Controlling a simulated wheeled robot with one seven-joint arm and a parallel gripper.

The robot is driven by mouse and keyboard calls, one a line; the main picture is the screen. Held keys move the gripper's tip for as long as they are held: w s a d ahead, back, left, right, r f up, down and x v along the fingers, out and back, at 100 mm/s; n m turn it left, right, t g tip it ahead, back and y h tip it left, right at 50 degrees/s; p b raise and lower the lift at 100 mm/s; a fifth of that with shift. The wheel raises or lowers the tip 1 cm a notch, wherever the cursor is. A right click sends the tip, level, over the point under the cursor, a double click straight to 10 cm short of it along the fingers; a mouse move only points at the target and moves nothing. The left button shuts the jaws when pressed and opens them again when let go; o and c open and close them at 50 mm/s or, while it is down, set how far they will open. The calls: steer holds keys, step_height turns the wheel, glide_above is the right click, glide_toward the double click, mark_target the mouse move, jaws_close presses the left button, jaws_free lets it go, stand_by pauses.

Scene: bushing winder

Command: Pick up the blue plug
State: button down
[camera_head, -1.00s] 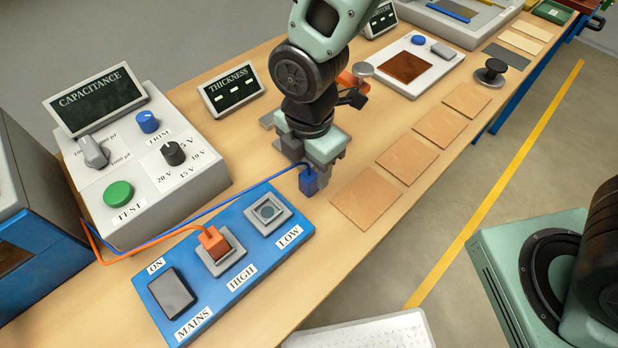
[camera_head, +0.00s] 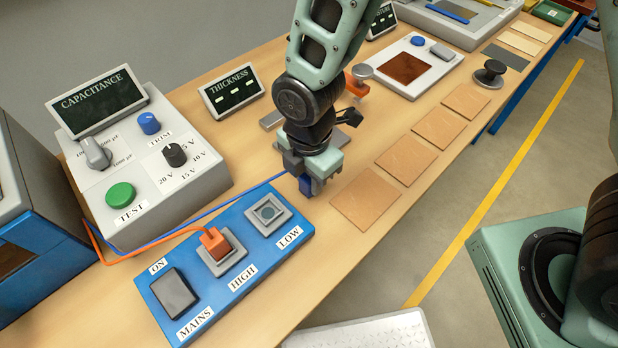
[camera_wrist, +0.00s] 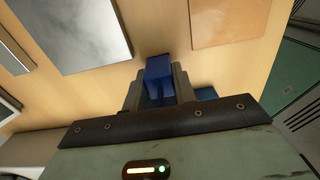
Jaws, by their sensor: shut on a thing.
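The blue plug (camera_head: 307,185) is between the fingers of my gripper (camera_head: 309,180), just right of the LOW end of the blue switch panel in the head view. In the wrist view the blue plug (camera_wrist: 159,72) sits between the two grey fingers of my gripper (camera_wrist: 155,88), which is shut on it. A blue cable (camera_head: 240,200) runs left from it, behind the panel. I cannot tell whether the plug touches the table. The LOW socket (camera_head: 268,213) is empty, and an orange plug (camera_head: 214,243) stands in the HIGH socket.
The capacitance box (camera_head: 150,160) stands behind the panel, and the thickness display (camera_head: 234,90) is beyond it. Several tan square sheets (camera_head: 366,198) lie in a row on the table to the right. A pale treaded surface (camera_head: 370,335) shows at the front.

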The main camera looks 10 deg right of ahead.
mark_target(307, 176)
step_height(307, 176, up, 10)
steer(key=shift+r+b, duration=0.1)
steer(key=shift+b, duration=0.35)
steer(key=c, duration=2)
jaws_free()
steer(key=shift+c, duration=0.2)
jaws_close()
steer(key=shift+s+a+r+n+p, duration=0.1)
steer(key=shift+a+r+n+p, duration=0.1)
steer(key=shift+n+p, duration=0.3)
steer(key=s+a+n+p, duration=0.5)
steer(key=a+n+p, duration=0.3)
steer(key=n+p, duration=0.4)
steer(key=n, duration=0.5)
steer(key=shift+s+r+p, duration=0.15)
steer(key=shift+s+p, duration=0.1)
steer(key=shift+p, duration=0.05)
